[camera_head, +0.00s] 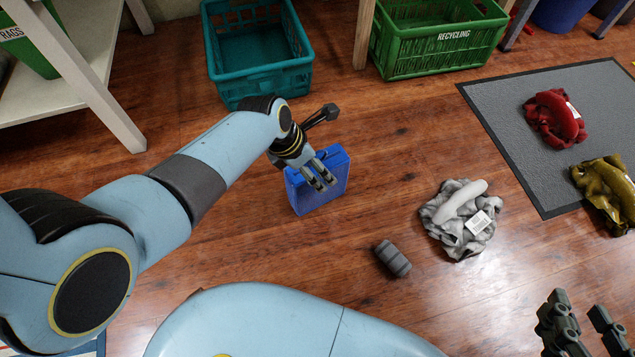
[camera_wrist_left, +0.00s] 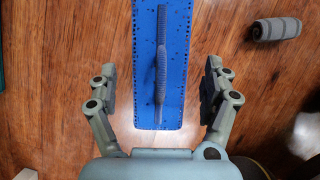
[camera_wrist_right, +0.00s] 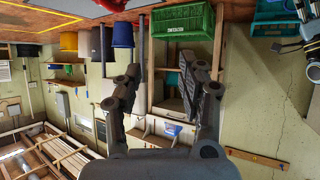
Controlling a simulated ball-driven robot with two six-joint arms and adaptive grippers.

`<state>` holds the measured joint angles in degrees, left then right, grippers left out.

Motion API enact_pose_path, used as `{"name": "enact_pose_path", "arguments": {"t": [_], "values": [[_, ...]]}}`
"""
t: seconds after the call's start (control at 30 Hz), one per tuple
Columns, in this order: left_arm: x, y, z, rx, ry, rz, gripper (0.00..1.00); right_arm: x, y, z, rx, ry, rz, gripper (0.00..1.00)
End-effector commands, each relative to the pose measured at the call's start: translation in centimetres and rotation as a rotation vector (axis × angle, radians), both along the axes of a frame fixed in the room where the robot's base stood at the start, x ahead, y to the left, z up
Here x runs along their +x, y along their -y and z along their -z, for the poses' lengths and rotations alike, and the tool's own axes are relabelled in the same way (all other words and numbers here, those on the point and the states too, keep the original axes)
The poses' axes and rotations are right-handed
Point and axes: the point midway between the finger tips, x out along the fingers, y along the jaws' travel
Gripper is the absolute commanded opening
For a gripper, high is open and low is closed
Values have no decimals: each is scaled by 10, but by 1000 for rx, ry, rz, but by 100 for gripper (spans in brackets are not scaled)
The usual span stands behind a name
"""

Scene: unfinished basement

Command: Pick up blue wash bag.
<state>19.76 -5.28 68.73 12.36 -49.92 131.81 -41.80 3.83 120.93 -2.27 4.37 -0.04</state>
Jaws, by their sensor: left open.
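The blue wash bag (camera_head: 318,196) stands upright on the wooden floor, a boxy shape with a handle along its top. My left gripper (camera_head: 319,178) is above it, and in the head view its fingers cover part of the bag's top. In the left wrist view the bag (camera_wrist_left: 147,50) lies between the two spread fingers of the left gripper (camera_wrist_left: 162,75), with space on both sides. The left gripper is open and holds nothing. My right gripper (camera_head: 585,328) is at the lower right of the head view, and in the right wrist view its fingers (camera_wrist_right: 172,75) are apart and empty.
A grey roll (camera_head: 393,259) and a grey crumpled cloth (camera_head: 460,218) lie right of the bag. Teal (camera_head: 258,80) and green (camera_head: 432,60) crates stand behind. Bare floor surrounds the bag.

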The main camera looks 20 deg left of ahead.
Motion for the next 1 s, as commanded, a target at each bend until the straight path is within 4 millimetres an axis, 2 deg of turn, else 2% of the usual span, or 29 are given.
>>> {"name": "enact_pose_path", "arguments": {"t": [0.07,0.3,0.6,0.77,1.0], "values": [[1,2,9,-1,-4,0,83,1,-2,-2,3,73,-8,40],[4,4,15,-1,-1,-1,83,43,-6,-50,2,286,-31,40],[8,7,24,0,0,0,83,75,-12,-105,3,523,-57,40],[9,7,24,-1,1,0,83,79,-14,-118,3,575,-63,40],[9,7,24,0,1,0,83,80,-14,-120,2,580,-64,40]]}}
